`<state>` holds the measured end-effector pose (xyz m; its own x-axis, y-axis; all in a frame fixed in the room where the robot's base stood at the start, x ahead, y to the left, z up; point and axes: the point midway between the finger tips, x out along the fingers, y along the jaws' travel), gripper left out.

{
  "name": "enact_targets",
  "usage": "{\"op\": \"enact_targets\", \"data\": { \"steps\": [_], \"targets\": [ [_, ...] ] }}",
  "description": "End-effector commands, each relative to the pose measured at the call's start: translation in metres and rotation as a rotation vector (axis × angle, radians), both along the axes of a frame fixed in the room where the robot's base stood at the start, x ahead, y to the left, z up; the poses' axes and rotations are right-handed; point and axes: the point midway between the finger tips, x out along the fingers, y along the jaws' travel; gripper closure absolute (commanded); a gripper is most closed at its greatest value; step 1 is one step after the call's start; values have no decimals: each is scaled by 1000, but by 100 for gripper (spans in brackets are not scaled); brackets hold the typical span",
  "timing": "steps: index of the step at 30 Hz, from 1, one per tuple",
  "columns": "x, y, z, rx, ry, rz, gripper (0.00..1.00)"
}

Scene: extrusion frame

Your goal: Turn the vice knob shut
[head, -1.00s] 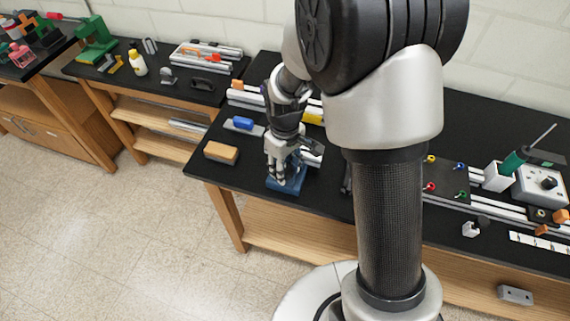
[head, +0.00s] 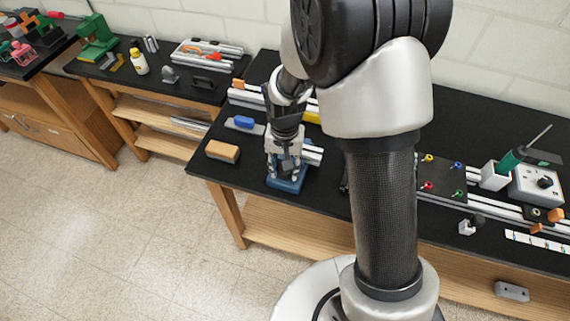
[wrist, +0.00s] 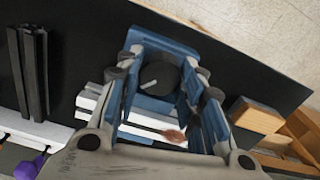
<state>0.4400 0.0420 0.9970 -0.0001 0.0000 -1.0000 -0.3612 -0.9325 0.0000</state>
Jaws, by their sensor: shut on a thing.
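The blue vice (head: 287,184) stands on the black bench top near its front edge, left of my arm's column. It also shows in the wrist view (wrist: 165,44), with its round black knob (wrist: 158,76) facing the camera. A pale line marks the knob's face. My gripper (head: 285,170) points down over the vice and is shut on the knob, with a finger on either side of it. The finger contact itself is hard to see. In the head view the gripper hides the knob and much of the vice.
An orange-topped block (head: 222,151) and a blue block (head: 243,122) lie left of the vice. Pale extrusion bars (head: 312,155) lie close behind it. Dark bars (wrist: 34,72) show in the wrist view. The bench's front edge is near.

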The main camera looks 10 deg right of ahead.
Motion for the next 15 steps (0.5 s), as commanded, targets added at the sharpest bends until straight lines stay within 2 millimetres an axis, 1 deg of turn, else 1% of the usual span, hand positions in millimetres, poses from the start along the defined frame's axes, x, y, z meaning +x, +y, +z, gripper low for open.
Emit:
{"op": "enact_targets", "data": {
  "steps": [15],
  "targets": [
    [1, 1, 1, 1, -1, -491, 88]
  ]
}}
